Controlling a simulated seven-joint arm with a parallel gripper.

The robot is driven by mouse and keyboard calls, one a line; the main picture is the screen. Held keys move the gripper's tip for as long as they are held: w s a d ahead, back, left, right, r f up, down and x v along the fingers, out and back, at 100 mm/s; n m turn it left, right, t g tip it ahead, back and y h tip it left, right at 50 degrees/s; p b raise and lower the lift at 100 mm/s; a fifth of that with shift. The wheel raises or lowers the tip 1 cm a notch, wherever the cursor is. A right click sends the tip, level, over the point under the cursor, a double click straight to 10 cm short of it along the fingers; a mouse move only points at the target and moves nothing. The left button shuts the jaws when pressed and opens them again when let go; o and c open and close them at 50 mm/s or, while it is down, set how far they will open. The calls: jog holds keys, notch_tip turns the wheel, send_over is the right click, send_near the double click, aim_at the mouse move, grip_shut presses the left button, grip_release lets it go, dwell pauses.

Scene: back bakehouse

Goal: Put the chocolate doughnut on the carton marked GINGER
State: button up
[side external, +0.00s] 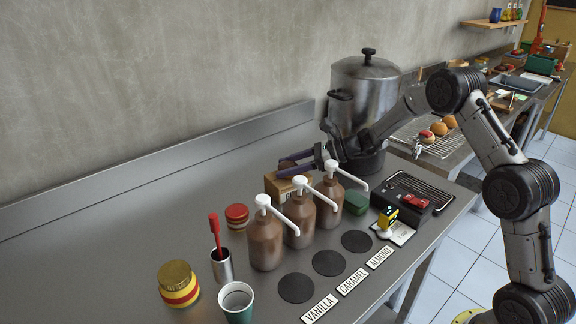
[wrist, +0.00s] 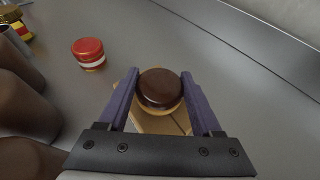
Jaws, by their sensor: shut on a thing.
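The chocolate doughnut (wrist: 160,88), with a glossy dark brown top and a tan lower edge, is between the purple fingers of my gripper (wrist: 160,92) in the wrist view. My gripper is shut on it. The cardboard carton (wrist: 160,124) shows just below the doughnut in that view. In the side view my gripper (side external: 300,162) is over the carton (side external: 286,189), behind the pump bottles. The carton's marking is mostly hidden by a bottle. I cannot tell whether the doughnut touches the carton.
Several brown pump bottles (side external: 265,240) with white spouts stand close in front of the carton. A red-lidded jar (side external: 237,216) is to its left. A large steel pot (side external: 362,95) stands behind on the right. The steel counter (side external: 120,255) is clear at the left.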

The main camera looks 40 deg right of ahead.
jog(key=o, duration=1)
jog(key=shift+r, duration=0.1)
jog(key=shift+s+d+r, duration=0.15)
jog(key=shift+d, duration=0.05)
jog(key=v, duration=1.1)
jog(key=shift+s+d, duration=0.15)
jog(key=shift+s, duration=0.1)
